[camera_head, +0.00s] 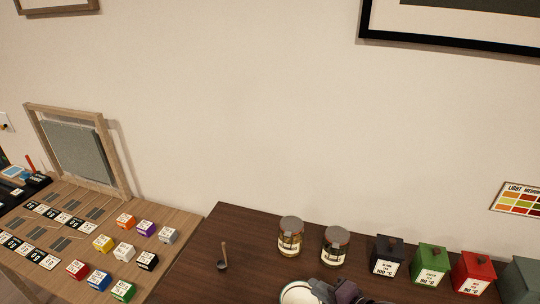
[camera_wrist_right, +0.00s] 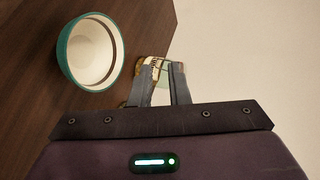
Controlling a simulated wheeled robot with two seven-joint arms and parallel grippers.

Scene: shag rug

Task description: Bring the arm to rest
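My right gripper (camera_head: 335,292) shows at the bottom edge of the head view, low over the dark brown table and beside a bowl. In the right wrist view its two grey fingers (camera_wrist_right: 163,80) stand a little apart, with nothing clearly held between them. A jar (camera_wrist_right: 148,68) shows behind the fingers, partly hidden by them. My left gripper is not in view.
A white bowl (camera_head: 296,294), green outside in the wrist view (camera_wrist_right: 90,52), is close to the right gripper. Two lidded jars (camera_head: 291,238) (camera_head: 336,247), a small scoop (camera_head: 222,262) and several coloured canisters (camera_head: 430,264) stand on the dark table (camera_head: 190,285).

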